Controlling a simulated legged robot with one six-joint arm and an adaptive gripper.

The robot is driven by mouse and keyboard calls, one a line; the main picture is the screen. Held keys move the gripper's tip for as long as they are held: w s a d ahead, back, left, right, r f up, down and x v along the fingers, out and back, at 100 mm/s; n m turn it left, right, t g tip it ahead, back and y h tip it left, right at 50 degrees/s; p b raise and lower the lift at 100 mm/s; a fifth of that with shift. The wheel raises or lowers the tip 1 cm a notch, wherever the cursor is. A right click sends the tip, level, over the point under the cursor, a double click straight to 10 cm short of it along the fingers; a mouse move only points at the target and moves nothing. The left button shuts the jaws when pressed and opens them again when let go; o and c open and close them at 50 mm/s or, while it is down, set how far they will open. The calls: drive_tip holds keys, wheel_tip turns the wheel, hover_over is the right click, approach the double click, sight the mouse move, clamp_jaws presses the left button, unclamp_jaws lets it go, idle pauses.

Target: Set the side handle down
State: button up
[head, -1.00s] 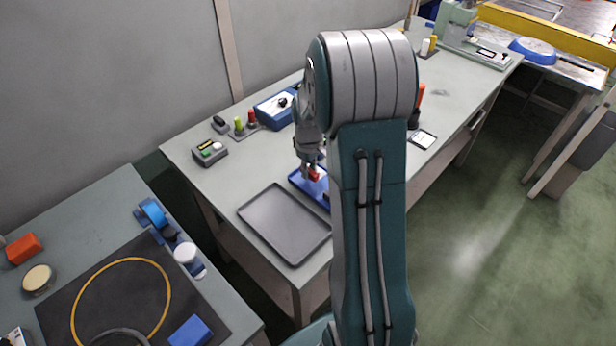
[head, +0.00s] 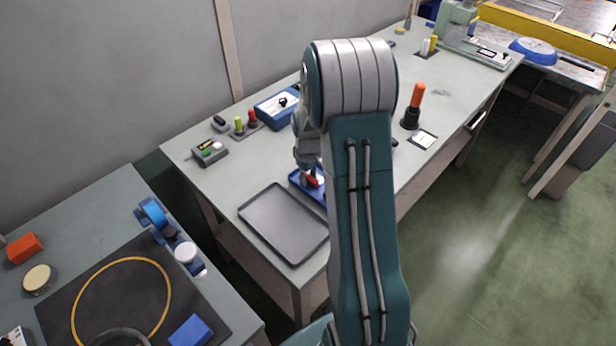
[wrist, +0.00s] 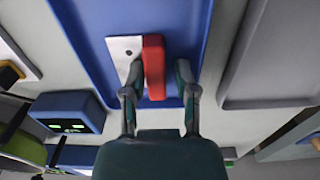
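The side handle (wrist: 154,68) is a red bar with a pale metal plate at its left in the wrist view. It lies in the blue tray (wrist: 80,35), and its red part also shows in the head view (head: 313,182). My gripper (wrist: 160,75) is open, with its two fingers spread on either side of the red bar. A clear gap shows between the bar and the right finger; the left finger is near the metal plate. In the head view my arm hides part of the blue tray (head: 297,183).
A grey tray (head: 285,225) lies beside the blue tray, towards the front edge of the bench. A button box (head: 209,152), a blue box (head: 272,108) and red and green items stand behind. An orange-handled tool (head: 415,100) stands to the right.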

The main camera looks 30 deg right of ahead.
sight(308, 178)
wheel_tip(308, 178, up, 12)
drive_tip(key=s+a+r+t, duration=0.3)
drive_tip(key=s+a+r, duration=0.4)
drive_tip(key=a+r, duration=0.4)
drive_tip(key=s+a+r+m+t, duration=0.2)
drive_tip(key=s+a, duration=0.7)
drive_tip(key=s, duration=0.4)
drive_tip(key=shift+s+r+t, duration=0.3)
drive_tip(key=shift+s+r, duration=0.05)
drive_tip(key=shift+s, duration=0.05)
idle(1.0)
